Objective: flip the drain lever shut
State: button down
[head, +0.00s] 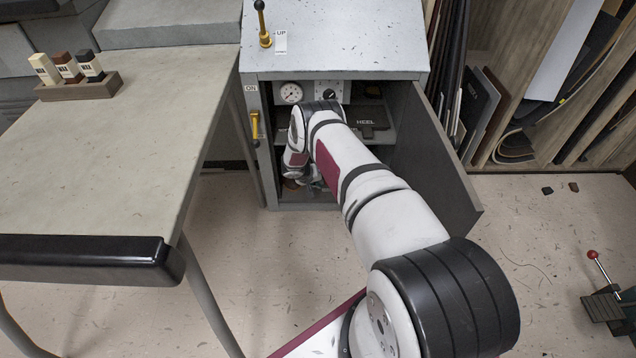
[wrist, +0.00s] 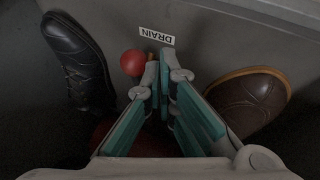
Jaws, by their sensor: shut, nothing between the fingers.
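The drain lever's red ball knob (wrist: 133,62) shows in the wrist view, just left of my fingertips, below a DRAIN label (wrist: 156,36) that appears upside down. The lever's shaft is hidden, and I cannot tell its position. My gripper (wrist: 164,62) is shut and empty, its tips close beside the knob; I cannot tell whether they touch it. In the head view my arm reaches into the open lower cabinet of the machine (head: 340,40), and the lever is not visible there.
In the wrist view a black shoe (wrist: 80,62) lies left and a brown shoe (wrist: 248,100) right of my fingers, in the dim cabinet. The cabinet door (head: 432,150) stands open to the right. A workbench (head: 130,130) stands left.

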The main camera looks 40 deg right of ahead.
jog(key=shift+s+d+n+t+p, duration=0.5)
jog(key=shift+n+p, duration=0.3)
jog(key=shift+p, duration=0.35)
